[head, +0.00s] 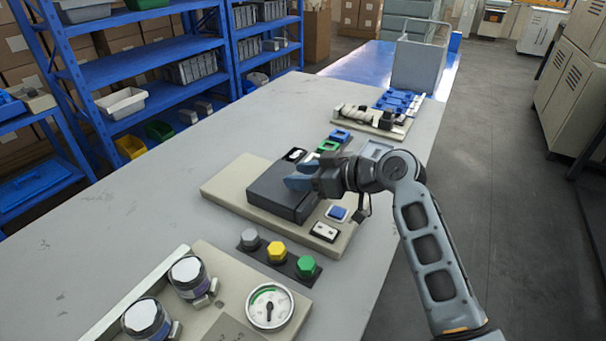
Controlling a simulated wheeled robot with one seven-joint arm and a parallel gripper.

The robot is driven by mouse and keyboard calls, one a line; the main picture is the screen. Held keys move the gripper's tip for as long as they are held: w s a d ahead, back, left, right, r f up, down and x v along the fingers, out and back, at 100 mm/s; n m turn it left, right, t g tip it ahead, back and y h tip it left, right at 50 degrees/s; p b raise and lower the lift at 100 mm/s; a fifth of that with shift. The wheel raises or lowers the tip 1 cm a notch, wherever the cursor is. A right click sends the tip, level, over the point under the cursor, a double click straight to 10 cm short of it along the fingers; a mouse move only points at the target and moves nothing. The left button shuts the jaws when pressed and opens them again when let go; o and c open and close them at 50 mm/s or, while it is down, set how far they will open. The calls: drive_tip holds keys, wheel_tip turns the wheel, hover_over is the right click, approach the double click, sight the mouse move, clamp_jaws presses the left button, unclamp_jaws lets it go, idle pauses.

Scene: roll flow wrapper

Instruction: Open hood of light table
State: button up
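A dark grey box-like hood (277,198) sits on a beige base board (222,190) in the middle of the long grey table. It looks closed and flat. My gripper (296,183) comes in from the right and lies across the hood's upper right side, its blue fingertips pointing left. The fingertips overlap the hood in this view, and I cannot tell whether they touch it. The finger gap is not clear. My gripper hides the hood's right rear part and any handle there.
On the same board are a blue button (337,213) and a white switch plate (324,232). Nearer stand grey, yellow and green knobs (277,252), a round gauge (269,306) and lidded jars (187,278). Further back is a fixture (369,118). The left tabletop is clear.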

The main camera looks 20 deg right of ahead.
sight(286, 169)
clamp_jaws()
idle(0.3)
drive_tip(key=w+a, duration=0.1)
drive_tip(key=w+a+b, duration=0.1)
drive_tip(key=w, duration=0.1)
drive_tip(key=shift+w+a+f, duration=0.1)
drive_tip(key=shift+w+a, duration=0.15)
drive_tip(key=shift+o, duration=1.1)
unclamp_jaws()
drive_tip(key=shift+s, duration=0.1)
drive_tip(key=shift+b+v, duration=0.45)
drive_tip(key=shift+v, duration=3.45)
